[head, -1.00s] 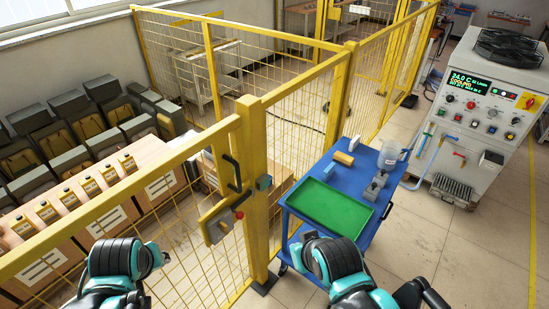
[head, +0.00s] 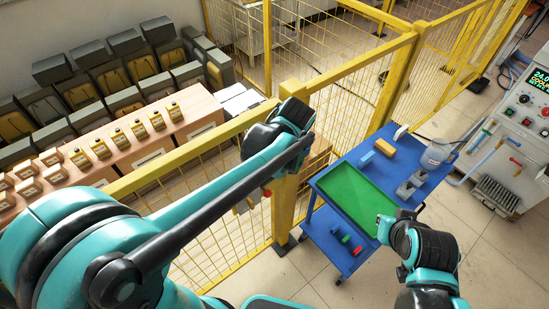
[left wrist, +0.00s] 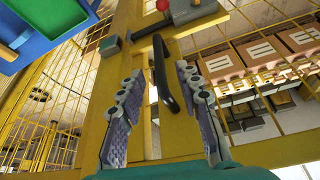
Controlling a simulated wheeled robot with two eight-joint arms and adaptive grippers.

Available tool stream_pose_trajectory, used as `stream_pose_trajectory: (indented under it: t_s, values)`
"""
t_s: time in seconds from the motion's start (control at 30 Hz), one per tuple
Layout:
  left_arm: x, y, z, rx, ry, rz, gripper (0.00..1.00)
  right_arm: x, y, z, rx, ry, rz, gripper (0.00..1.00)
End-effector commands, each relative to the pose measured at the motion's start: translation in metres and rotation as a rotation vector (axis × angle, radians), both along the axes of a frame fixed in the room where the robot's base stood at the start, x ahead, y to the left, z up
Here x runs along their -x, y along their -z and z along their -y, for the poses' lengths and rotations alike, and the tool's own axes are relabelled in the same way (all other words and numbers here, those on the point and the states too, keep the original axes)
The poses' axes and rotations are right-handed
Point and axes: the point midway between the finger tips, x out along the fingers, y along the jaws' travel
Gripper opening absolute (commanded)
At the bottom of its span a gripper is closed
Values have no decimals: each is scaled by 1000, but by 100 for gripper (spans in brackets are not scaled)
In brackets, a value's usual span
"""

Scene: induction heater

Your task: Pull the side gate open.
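The side gate (head: 220,128) is a yellow frame with wire mesh, and it stands shut against a yellow post (head: 285,205). Its black bar handle (left wrist: 165,75) shows in the left wrist view, mounted on the yellow upright. My left gripper (left wrist: 160,95) is open, with one finger on each side of the handle and visible gaps to it. In the head view my left arm hides the handle and the left fingers. A latch plate (left wrist: 192,10) with a red knob (left wrist: 163,5) sits near the handle. My right gripper (head: 390,222) is beside the blue cart; its finger opening is unclear.
A blue cart (head: 325,205) with a green tray (head: 350,195) stands right of the post. A control cabinet (head: 515,125) stands at far right. Inside the fence is a wooden bench (head: 200,105) with several yellow-labelled items. Floor between cart and cabinet is clear.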

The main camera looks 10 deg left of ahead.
Motion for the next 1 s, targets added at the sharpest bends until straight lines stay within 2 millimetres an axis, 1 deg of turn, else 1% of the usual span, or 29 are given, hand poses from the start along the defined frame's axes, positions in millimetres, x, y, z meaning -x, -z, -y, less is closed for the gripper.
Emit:
stream_pose_trajectory:
  t_s: [0.3, 0.43, 0.6, 0.83, 0.87, 0.9, 0.97, 1.0]
  values:
    - [-15, 46, -12, 0, -2, 0, 34, 0, 11, 0, 0, 0, 0, 0]
    - [-19, 61, -16, -1, 0, -1, 34, 0, 13, 0, 0, 0, 0, 0]
    - [-22, 70, -19, 0, 0, 0, 34, 0, 15, 0, 0, 0, 0, 0]
    - [-22, 70, -19, 0, 0, 0, 34, 0, 14, 0, 0, 0, 0, 0]
    - [-22, 70, -19, 0, 1, 0, 29, 0, 14, 0, 0, 0, 0, 0]
    - [-22, 70, -19, 0, 1, 0, 18, 0, 14, 0, 0, 0, 0, 0]
    - [-22, 70, -19, 0, 1, 0, 3, 0, 14, 0, 0, 0, 0, 0]
    - [-22, 70, -19, 0, 1, 0, 0, 0, 14, 0, 0, 0, 0, 0]
